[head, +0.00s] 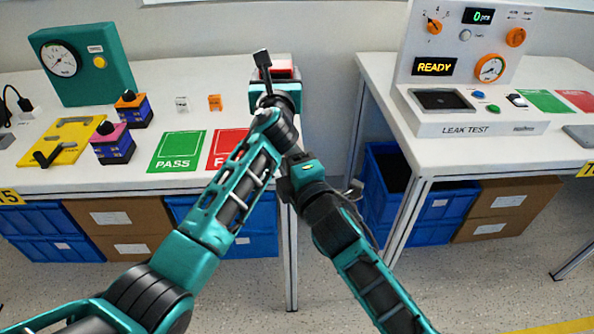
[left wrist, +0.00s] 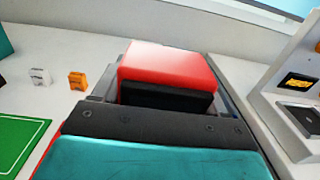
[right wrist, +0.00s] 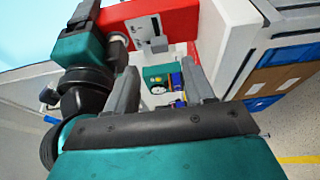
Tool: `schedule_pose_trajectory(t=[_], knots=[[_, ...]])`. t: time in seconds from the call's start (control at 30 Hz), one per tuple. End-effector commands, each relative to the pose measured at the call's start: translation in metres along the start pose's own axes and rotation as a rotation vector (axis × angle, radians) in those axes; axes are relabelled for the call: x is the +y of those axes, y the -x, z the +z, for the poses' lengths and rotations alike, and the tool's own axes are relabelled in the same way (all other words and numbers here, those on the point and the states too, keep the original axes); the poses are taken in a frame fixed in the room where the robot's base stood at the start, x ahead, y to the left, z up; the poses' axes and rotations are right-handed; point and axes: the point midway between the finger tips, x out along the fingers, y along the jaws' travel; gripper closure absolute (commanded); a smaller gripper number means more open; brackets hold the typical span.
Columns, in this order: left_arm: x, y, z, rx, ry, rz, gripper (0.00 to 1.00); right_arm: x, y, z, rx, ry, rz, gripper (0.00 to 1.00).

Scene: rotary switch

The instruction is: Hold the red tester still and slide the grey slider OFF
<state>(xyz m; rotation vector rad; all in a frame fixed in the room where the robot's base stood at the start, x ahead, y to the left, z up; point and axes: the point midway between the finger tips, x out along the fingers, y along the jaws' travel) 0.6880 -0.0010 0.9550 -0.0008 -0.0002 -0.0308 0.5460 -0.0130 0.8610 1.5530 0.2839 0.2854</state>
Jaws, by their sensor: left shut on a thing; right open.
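The red tester (head: 281,66) is a red and black block at the right end of the left bench. My left gripper (left wrist: 166,88) is shut on the red tester, which fills the space between its fingers in the left wrist view. In the right wrist view the tester (right wrist: 180,16) shows at the top, with a light grey panel (right wrist: 144,32) on its face. A small grey piece on that panel looks like the slider; its setting is too small to read. My right gripper (right wrist: 163,86) is open and empty, apart from the tester.
Green PASS (head: 177,152) and red (head: 227,147) mats lie left of my arms. A yellow fixture (head: 62,141), small coloured units and a teal gauge box (head: 84,66) stand farther left. A leak test station (head: 468,70) stands on the right bench, beyond a gap.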

Motion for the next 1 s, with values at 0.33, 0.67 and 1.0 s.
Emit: schedule_pose_trajectory(t=[0.33,0.67,1.0], knots=[[0.001,0.000,-0.001,0.001,-0.003,0.002,0.72,-0.001,0.050,0.000,0.001,0.000,-0.001,0.47],[0.001,0.000,-0.001,0.001,-0.003,0.002,0.72,0.000,0.055,0.000,0.000,0.000,0.000,0.47],[0.001,0.000,-0.001,0.001,-0.002,0.002,0.09,0.000,0.055,0.000,0.000,0.000,0.000,0.47]])
